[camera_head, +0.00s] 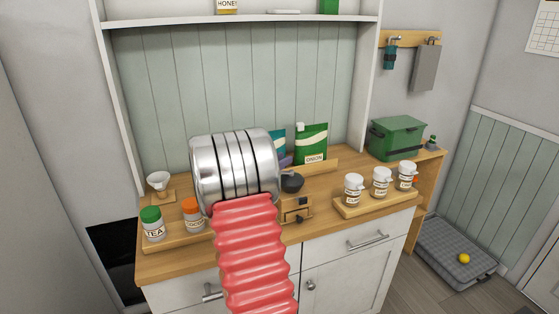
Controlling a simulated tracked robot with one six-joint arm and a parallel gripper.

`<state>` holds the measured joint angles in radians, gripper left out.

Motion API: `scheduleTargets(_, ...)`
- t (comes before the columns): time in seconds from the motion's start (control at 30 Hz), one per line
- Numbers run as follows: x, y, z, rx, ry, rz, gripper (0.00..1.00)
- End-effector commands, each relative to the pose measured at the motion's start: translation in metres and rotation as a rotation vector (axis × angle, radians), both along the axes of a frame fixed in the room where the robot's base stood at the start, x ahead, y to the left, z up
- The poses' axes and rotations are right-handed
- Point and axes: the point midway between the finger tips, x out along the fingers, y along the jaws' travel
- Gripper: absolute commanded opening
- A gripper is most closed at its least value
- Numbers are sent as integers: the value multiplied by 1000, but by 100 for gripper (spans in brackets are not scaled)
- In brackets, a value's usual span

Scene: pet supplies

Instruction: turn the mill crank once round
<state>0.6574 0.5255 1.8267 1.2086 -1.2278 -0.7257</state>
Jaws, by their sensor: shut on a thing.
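The mill (296,208) shows only in part, as a small wooden body with drawer fronts and dark knobs, on the counter just right of my silver wrist. A dark rounded piece (292,183) sits above it; I cannot tell whether it is the mill's bowl. The crank is not visible. My red ribbed arm and banded silver wrist cover the middle of the counter and the left part of the mill. My gripper's jaws are hidden behind the wrist, so their hold cannot be seen.
The tea jar (152,224) and cocoa jar (193,215) stand close left of my wrist. A white dripper (159,183) is behind them. Several white-lidded jars stand on a wooden tray (374,204) at right. A green box (396,138) and green pouch (311,144) stand behind.

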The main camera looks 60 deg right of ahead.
Motion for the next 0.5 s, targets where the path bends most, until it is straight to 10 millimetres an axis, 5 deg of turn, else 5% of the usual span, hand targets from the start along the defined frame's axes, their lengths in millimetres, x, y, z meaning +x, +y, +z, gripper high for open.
scheduleTargets(0.23, -2, 0, 1, -1, 0, -3, 0)
scheduleTargets(0.27, -2, 0, 1, -1, 0, -4, 23)
scheduleTargets(0.5, -2, -1, 0, 0, 0, -3, 40)
